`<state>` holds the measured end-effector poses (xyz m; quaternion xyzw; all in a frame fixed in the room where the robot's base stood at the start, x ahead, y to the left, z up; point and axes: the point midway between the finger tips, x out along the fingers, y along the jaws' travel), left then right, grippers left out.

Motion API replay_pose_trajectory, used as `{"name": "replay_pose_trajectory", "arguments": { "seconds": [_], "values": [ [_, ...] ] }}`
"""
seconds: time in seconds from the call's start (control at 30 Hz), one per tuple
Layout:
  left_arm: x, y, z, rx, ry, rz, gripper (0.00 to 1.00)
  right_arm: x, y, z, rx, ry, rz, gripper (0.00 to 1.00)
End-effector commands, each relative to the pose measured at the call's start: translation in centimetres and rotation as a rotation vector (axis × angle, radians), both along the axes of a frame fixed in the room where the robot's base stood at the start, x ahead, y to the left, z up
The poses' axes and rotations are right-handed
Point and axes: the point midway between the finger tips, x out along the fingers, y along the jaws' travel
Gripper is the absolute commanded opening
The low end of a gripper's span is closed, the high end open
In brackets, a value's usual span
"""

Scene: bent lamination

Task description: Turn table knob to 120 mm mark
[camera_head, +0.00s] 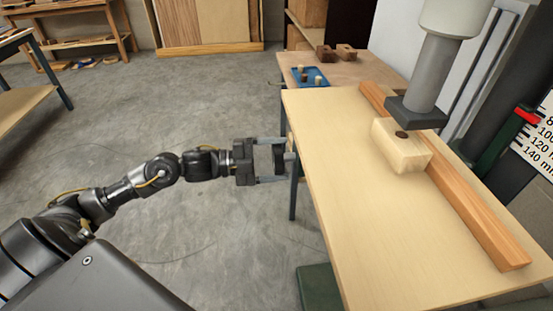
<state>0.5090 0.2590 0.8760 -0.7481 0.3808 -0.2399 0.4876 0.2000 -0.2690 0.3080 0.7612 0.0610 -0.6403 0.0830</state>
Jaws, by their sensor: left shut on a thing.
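The pale machine table (370,240) is tilted in view and fills the right half. My left gripper (291,159) is at the table's left edge, its two fingers reaching to the rim. A white scale (541,143) at the far right carries marks including 100, 120 and 140 mm. A red pointer (527,115) is beside its upper part, above the 120 mark; its exact reading is unclear. My right gripper is not in view.
A pale block (400,148) with a dark spot on top sits against a long wooden fence (480,210). A grey spindle (432,68) with a dark square foot (415,112) hangs just above.

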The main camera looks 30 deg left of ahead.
Motion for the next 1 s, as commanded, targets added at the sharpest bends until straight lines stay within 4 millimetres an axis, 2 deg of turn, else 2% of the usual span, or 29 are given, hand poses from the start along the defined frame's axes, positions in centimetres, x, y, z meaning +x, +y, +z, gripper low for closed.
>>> {"name": "replay_pose_trajectory", "arguments": {
  "seconds": [0.03,0.13,0.17,0.3,0.77,0.93,1.0],
  "values": [
    [0.5,0.5,1.3,-0.007,-0.029,0.016,0.54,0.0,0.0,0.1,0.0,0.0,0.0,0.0],
    [0.5,0.5,1.3,-0.007,-0.029,0.016,0.54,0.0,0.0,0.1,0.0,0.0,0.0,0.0],
    [0.5,0.5,1.3,-0.007,-0.029,0.016,0.78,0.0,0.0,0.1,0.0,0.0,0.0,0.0],
    [0.5,0.4,1.2,-0.008,-0.027,0.015,0.96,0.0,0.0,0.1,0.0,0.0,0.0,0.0],
    [0.2,0.5,0.6,-0.007,-0.015,0.012,0.97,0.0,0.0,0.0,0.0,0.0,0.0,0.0],
    [-0.8,1.9,0.3,-0.004,-0.011,0.014,0.97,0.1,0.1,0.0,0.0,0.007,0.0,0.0],
    [-1.6,2.8,0.3,-0.001,-0.011,0.012,0.97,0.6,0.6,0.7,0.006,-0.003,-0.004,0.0]
  ]
}}
